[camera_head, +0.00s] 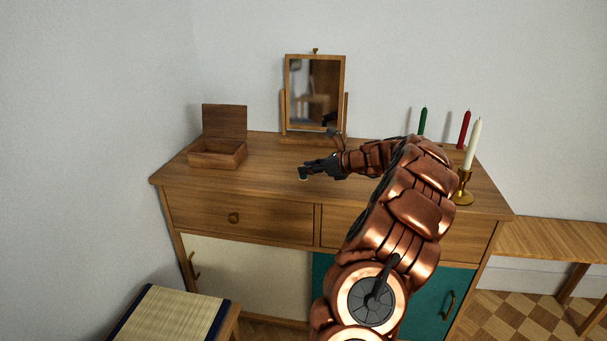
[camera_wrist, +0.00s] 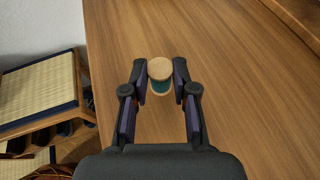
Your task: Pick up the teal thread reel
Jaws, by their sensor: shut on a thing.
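The teal thread reel (camera_wrist: 160,85) has a pale wooden top disc and teal thread below it, and it sits between my fingertips in the wrist view. My gripper (camera_wrist: 160,80) is shut on it, with a dark finger against each side. In the head view my gripper (camera_head: 306,172) is low over the dresser top, left of the middle, and a small bit of the reel (camera_head: 303,178) shows below the fingertips. I cannot tell whether the reel touches the wood or is slightly above it.
An open wooden box (camera_head: 217,152) stands at the left on the dresser top (camera_head: 265,170). A framed mirror (camera_head: 315,90) stands behind. Green, red and white candles (camera_head: 472,145) stand at the right, partly behind my arm. A woven-topped stool (camera_head: 170,315) is at front left.

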